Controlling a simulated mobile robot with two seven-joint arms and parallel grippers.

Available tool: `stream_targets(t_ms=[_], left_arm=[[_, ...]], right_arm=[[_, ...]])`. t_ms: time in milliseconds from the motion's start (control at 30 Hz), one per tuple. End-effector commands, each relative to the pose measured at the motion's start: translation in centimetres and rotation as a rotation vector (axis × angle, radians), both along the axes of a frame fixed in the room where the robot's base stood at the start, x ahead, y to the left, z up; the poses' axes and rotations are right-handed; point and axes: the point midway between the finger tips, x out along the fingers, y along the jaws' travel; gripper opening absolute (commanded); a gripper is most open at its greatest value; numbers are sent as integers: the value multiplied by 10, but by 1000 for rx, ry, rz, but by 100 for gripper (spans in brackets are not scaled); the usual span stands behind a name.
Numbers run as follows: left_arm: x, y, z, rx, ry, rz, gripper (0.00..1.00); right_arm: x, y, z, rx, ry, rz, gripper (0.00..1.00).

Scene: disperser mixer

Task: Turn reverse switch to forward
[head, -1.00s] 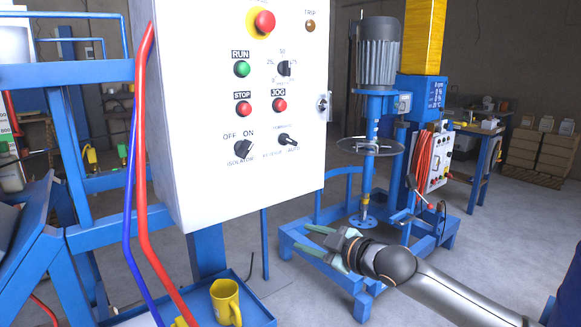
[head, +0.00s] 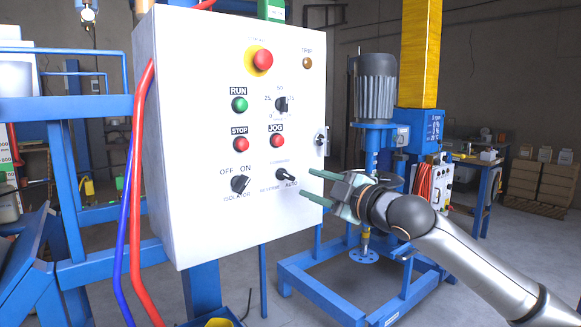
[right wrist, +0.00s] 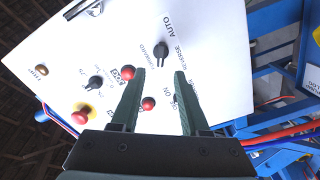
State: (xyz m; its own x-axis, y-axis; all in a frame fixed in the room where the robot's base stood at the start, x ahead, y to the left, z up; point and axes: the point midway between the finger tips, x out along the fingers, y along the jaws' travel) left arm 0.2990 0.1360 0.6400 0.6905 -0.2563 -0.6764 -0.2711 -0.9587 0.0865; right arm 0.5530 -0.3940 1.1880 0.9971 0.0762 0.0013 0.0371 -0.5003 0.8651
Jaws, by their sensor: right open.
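The reverse switch (head: 286,175) is a small black rotary knob at the lower right of the white control panel (head: 190,215). Its labels read FORWARD, REVERSE and AUTO, and its lever seems to lean towards AUTO. The knob also shows in the right wrist view (right wrist: 162,50), beyond the fingertips and roughly between them. My right gripper (head: 309,183) is open and empty, just right of the knob in the head view, its fingers pointing at the panel. Its two dark green fingers also show in the right wrist view (right wrist: 160,73). My left gripper is not in view.
The isolator knob (head: 240,184), red JOG button (head: 277,141) and speed dial (head: 282,104) sit near the switch. A red emergency stop (head: 262,60) is above. The blue mixer stand (head: 330,270) is behind my right arm. Hoses run along the panel's left edge.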

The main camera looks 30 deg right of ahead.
Motion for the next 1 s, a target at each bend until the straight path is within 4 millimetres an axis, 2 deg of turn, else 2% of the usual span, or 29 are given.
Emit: stream_targets(t_ms=[33,167,300,500,933,1000], left_arm=[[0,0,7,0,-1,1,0],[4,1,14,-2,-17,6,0],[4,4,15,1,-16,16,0],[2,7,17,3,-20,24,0],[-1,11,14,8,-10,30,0],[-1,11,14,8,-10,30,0]], right_arm=[[7,3,5,4,-3,5,45],[28,4,4,5,-2,3,45],[51,5,2,4,-1,2,45],[73,6,0,1,1,1,45],[80,7,-1,-2,2,1,45],[80,7,-1,-2,2,1,37]])
